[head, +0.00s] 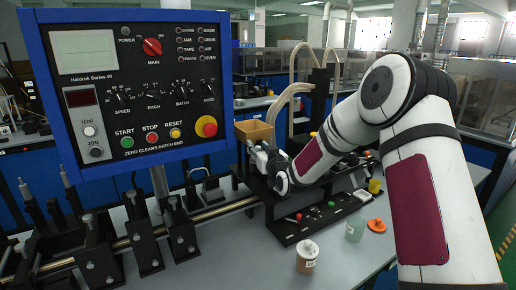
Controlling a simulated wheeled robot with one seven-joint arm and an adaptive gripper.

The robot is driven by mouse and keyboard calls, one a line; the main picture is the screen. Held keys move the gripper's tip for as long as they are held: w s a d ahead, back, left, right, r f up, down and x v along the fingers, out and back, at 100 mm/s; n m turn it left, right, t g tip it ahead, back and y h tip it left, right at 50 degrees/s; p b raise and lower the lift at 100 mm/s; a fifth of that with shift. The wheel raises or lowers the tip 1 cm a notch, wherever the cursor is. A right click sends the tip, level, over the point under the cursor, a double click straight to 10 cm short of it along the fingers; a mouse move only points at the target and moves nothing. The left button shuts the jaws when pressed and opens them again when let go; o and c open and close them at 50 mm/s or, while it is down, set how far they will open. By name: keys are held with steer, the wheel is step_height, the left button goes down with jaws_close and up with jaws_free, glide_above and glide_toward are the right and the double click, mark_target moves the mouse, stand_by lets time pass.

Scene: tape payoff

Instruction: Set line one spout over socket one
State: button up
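My white arm reaches from the right to the black fixture in the middle of the head view. My gripper (267,161) is small and partly hidden by my wrist there, beside an open tan box (254,132). I cannot tell whether it is open, shut or holding something. Curved beige tubes (287,98) rise behind it beside a dark upright post (318,100); I cannot tell which of them, if any, is the line one spout. A black tray (318,222) in front carries small red and green pieces. No socket one can be made out.
A blue-framed control panel (130,85) fills the upper left above metal rails and black clamps (140,245). A lidded jar (307,256), a clear greenish cup (355,230), an orange piece (376,225) and a yellow cup (375,186) stand nearby. The grey front table (235,262) is mostly bare.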

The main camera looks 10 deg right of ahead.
steer(key=shift+w, duration=0.3)
jaws_close()
steer(key=shift+d+y, duration=0.1)
steer(key=shift+y, duration=0.2)
steer(key=shift+s+d+f+n+g+y+b, duration=0.15)
steer(key=shift+d+n+g+y+b, duration=0.7)
steer(key=shift+n+g+y+b, duration=0.9)
steer(key=shift+s+d+r+n+g+y+b, duration=0.1)
steer(key=shift+d+n+g+y+b, duration=0.8)
steer(key=shift+n+g+y, duration=1.2)
steer(key=shift+s+d+f+n+g+y+b, duration=0.15)
steer(key=shift+d+n+g+y+b, duration=0.7)
steer(key=shift+n+y+b, duration=1.25)
steer(key=shift+r+m+g+y+p, duration=0.2)
steer(key=shift+m+g+y+p, duration=0.15)
steer(key=shift+y+p, duration=0.2)
